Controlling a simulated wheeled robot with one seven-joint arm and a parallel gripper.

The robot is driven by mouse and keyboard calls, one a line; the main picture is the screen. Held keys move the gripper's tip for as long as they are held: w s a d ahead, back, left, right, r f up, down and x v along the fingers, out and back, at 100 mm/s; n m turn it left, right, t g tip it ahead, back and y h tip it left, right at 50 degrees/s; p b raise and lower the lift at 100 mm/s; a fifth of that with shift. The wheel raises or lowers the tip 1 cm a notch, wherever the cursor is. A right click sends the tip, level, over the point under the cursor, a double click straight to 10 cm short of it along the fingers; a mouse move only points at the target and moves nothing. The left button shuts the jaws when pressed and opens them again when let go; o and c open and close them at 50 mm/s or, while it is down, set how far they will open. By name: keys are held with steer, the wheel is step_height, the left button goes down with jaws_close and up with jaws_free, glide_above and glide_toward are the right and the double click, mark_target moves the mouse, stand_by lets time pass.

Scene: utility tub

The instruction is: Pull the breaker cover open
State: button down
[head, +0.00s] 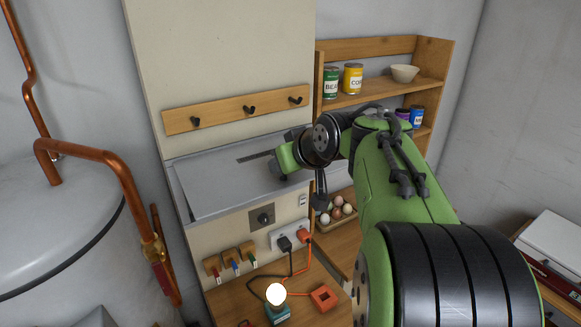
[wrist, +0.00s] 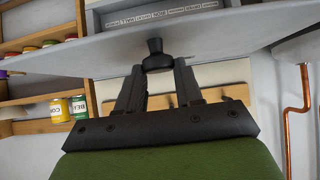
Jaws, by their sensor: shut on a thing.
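The breaker cover (head: 222,187) is a wide, flat grey panel on the beige wall board, below the hook rail. It looks tilted out from its grey frame; how far it stands open I cannot tell exactly. My gripper (wrist: 159,68) is shut on the knob, one finger on each side. In the head view my gripper (head: 277,165) is at the cover's right part, and the arm hides the knob.
The hook rail (head: 237,109) is above the cover. A socket with plugs (head: 288,238), a lit bulb (head: 276,294) and eggs (head: 338,210) are below. Copper pipes (head: 120,180) run at left.

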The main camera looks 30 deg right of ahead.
steer(key=shift+w+r, duration=0.1)
stand_by(0.3)
steer(key=c, duration=1.2)
jaws_free()
steer(key=o, duration=0.5)
steer(key=shift+w+f, duration=0.2)
steer(key=shift+w, duration=0.3)
steer(key=shift+c, duration=0.2)
steer(key=shift+s+r, duration=0.35)
steer(key=shift+s, duration=0.2)
steer(key=v, duration=1.4)
steer(key=shift+s+r, duration=0.15)
steer(key=shift+r, duration=0.2)
